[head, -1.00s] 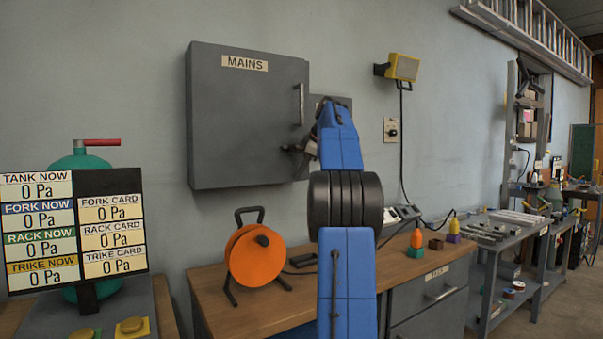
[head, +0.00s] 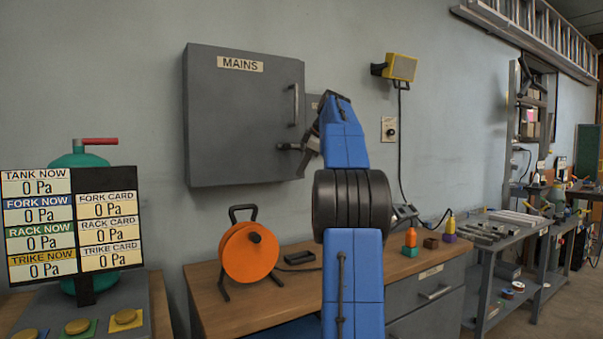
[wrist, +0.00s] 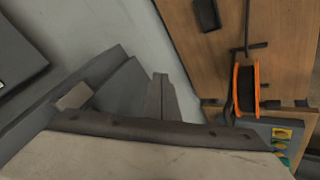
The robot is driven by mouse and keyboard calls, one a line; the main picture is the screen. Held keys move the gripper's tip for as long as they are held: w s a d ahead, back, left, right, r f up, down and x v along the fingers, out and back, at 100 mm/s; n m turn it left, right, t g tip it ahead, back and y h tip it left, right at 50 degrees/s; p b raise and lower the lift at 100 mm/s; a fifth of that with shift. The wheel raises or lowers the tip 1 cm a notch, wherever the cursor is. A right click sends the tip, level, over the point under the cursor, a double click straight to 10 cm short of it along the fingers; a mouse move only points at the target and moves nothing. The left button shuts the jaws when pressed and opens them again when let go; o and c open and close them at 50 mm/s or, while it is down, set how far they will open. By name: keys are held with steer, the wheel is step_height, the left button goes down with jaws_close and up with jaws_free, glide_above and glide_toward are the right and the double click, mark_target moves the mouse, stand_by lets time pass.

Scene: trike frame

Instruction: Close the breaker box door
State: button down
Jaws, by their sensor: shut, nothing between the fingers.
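The grey breaker box (head: 225,125) labelled MAINS is on the wall at left centre in the head view. Its door (head: 245,110) has an upright handle (head: 294,104) near the right edge. The door looks about parallel to the wall; I cannot tell if it is fully closed. The wrist view shows a grey surface, probably the box (wrist: 18,65), at upper left.
A wooden bench (head: 215,297) stands below, with an orange cable reel (head: 240,258) and small coloured bottles. A yellow lamp (head: 402,67) and a wall switch (head: 390,130) are right of my arm. A pressure board (head: 70,220) stands at left.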

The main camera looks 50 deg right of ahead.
steer(key=s+d+r, duration=0.2)
steer(key=s+r, duration=0.3)
steer(key=r, duration=0.1)
steer(key=shift+r, duration=0.35)
steer(key=w+a+f+m, duration=0.1)
steer(key=a+f+m, duration=0.25)
steer(key=a, duration=1.35)
steer(key=s+a+f+m+g, duration=0.1)
steer(key=s+a+f, duration=0.2)
steer(key=a+f, duration=0.35)
steer(key=s+a+f, duration=0.2)
steer(key=a+f, duration=0.1)
steer(key=a, duration=0.6)
steer(key=s+a+f+m, duration=0.1)
steer(key=s+a+f, duration=0.5)
steer(key=f, duration=0.5)
steer(key=s+a+f+m+g, duration=0.1)
steer(key=s+a+f, duration=0.5)
steer(key=s+f, duration=0.4)
steer(key=s+a+f+m, duration=0.1)
steer(key=s+a+f, duration=0.5)
steer(key=s+f, duration=0.3)
step_height(320, 180, down, 3)
steer(key=shift+y, duration=0.3)
